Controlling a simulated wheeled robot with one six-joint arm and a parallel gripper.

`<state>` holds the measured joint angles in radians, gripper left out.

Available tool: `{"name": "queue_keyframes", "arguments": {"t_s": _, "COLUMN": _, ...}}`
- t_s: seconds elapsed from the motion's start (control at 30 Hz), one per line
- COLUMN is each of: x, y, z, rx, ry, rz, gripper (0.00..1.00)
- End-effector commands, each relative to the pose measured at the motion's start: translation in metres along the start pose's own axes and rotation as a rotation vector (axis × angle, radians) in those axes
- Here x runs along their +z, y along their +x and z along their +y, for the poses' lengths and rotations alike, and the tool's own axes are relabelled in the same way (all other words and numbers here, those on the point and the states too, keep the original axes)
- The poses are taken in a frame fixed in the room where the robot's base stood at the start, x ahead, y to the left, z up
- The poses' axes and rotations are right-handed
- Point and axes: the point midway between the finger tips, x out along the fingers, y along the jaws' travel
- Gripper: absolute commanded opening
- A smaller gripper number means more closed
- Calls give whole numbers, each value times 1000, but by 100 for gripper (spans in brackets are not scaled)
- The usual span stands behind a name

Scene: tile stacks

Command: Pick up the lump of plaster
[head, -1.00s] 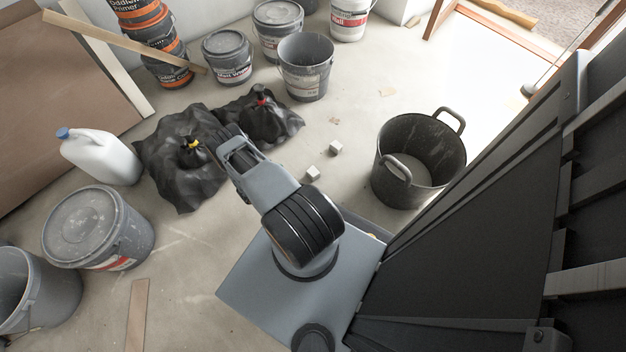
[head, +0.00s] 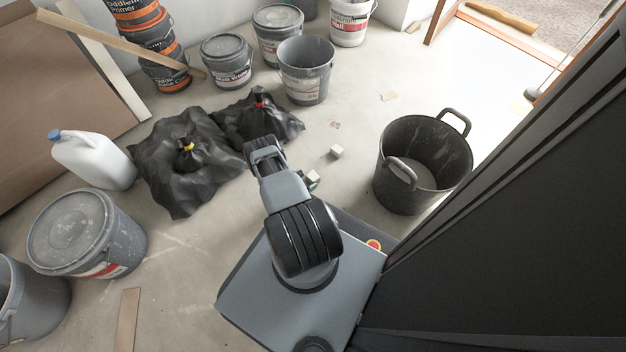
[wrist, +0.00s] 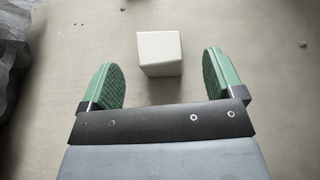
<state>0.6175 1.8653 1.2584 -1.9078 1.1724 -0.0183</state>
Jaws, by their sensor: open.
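My gripper (wrist: 163,82) is open and empty, with a green pad on each side and clear space between the pads and the lump.
Black plastic bags (head: 180,165) lie left of my arm. A black two-handled tub (head: 424,160) stands to the right. An open grey bucket (head: 306,70) and other pails stand behind. A white jug (head: 92,160) is at the left. The floor around the lumps is clear.

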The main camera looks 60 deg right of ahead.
Motion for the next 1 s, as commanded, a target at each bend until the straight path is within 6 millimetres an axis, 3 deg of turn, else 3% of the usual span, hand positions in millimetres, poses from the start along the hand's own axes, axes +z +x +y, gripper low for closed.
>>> {"name": "queue_keyframes", "arguments": {"t_s": 0.23, "x": -3, "y": 34, "z": 1, "rx": -3, "ry": 2, "rz": 1, "gripper": 87}}
{"name": "queue_keyframes", "arguments": {"t_s": 0.6, "x": 0, "y": 42, "z": 1, "rx": 0, "ry": 0, "rz": 0, "gripper": 87}}
{"name": "queue_keyframes", "arguments": {"t_s": 1.0, "x": 0, "y": 41, "z": 1, "rx": 0, "ry": 0, "rz": 0, "gripper": 50}}
